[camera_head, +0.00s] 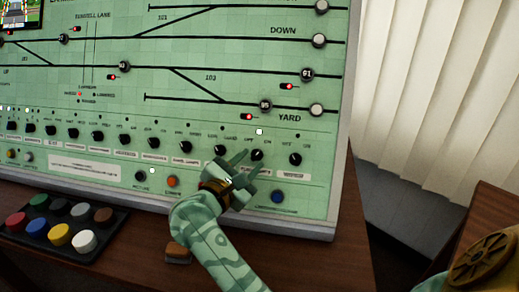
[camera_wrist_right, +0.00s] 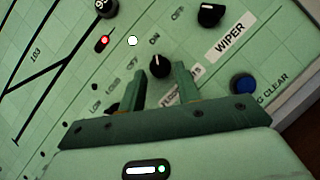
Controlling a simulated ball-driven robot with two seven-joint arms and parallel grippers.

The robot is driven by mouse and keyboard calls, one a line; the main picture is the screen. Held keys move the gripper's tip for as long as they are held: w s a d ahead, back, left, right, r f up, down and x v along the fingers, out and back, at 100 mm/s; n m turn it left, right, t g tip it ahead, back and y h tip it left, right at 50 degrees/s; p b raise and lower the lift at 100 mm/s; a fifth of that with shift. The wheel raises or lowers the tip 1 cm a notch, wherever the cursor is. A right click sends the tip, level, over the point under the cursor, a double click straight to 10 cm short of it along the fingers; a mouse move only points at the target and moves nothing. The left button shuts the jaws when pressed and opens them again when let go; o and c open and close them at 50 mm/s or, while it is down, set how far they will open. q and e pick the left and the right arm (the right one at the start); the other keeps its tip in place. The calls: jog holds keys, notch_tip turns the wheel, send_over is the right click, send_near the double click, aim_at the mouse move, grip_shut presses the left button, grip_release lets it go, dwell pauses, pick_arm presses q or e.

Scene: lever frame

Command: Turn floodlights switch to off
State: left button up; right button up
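The floodlights switch is a black rotary knob (camera_head: 257,155) in the lower row of the green panel. In the right wrist view the knob (camera_wrist_right: 160,66) has a white mark that appears to point toward the ON label. Its name label is partly hidden by a finger. My right gripper (camera_head: 243,166) is open, with its fingers towards the panel just left of and below the knob in the head view. In the right wrist view the fingers (camera_wrist_right: 160,80) stand on either side of the knob; I cannot tell whether they touch it. My left gripper is not in view.
The wiper knob (camera_head: 295,159) is just right of the floodlights knob, and another black knob (camera_head: 219,149) is to its left. A blue button (camera_head: 277,197) and orange button (camera_head: 172,181) are below. A box of coloured buttons (camera_head: 62,222) lies on the desk.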

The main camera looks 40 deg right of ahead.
jog(key=shift+w+d, duration=0.15)
jog(key=shift+d, duration=0.2)
jog(key=shift+w+d, duration=0.1)
jog(key=shift+d, duration=0.1)
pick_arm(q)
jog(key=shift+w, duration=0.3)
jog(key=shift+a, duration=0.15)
pick_arm(e)
jog(key=c, duration=0.7)
jog(key=shift+o, duration=0.2)
